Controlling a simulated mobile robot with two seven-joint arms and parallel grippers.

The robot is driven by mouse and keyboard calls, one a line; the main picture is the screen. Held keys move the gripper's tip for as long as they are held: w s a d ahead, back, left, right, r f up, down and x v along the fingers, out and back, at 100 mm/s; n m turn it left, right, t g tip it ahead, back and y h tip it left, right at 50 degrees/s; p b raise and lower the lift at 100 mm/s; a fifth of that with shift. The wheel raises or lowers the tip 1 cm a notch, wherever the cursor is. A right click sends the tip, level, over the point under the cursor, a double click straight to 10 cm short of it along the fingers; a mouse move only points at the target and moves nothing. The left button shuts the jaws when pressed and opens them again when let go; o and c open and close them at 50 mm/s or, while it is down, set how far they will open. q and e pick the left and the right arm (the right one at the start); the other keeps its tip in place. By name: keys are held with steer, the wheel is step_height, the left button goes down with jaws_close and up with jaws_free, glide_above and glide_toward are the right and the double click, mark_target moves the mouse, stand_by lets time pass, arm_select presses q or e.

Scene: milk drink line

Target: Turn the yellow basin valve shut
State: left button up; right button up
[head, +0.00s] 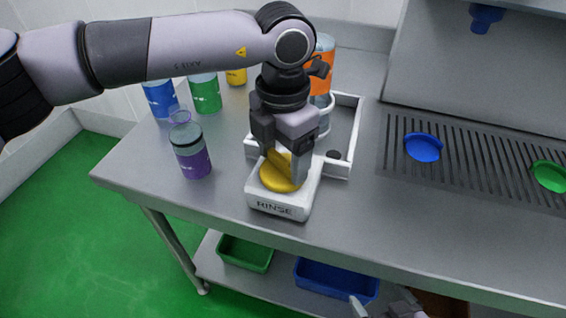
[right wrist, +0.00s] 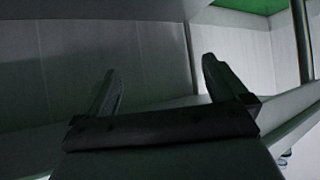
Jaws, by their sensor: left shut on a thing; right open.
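The yellow valve (head: 278,181) is a round knob with a raised grip bar, on top of a white block marked RINSE (head: 282,208) near the table's front edge. My left gripper (head: 284,166) points down from above and is shut on the valve's grip bar. Its fingers hide part of the bar. My right gripper (head: 378,309) is at the bottom of the head view, low in front of the table, only partly in frame. In the right wrist view its two fingers (right wrist: 165,92) are spread apart with nothing between them.
A white tray (head: 341,133) behind the valve block holds a clear jug and an orange container (head: 322,62). A purple cup (head: 191,152) stands left of the valve, with blue and green containers behind. A slatted drain (head: 470,155) lies right. Bins sit on the lower shelf (head: 212,265).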

arm_select(q)
steer(key=m+b, duration=0.1)
steer(key=m, duration=0.2)
steer(key=shift+b, duration=0.3)
steer(key=shift+m+b, duration=0.4)
steer(key=shift+m, duration=0.5)
steer(key=m+b, duration=0.1)
steer(key=m, duration=0.1)
steer(key=shift+m, duration=0.3)
steer(key=m, duration=0.3)
steer(key=shift+r+b, duration=0.1)
steer(key=shift+b, duration=0.2)
steer(key=shift+m, duration=0.6)
steer(key=shift+r, duration=0.1)
steer(key=o, duration=1.1)
steer(key=shift+c, duration=0.2)
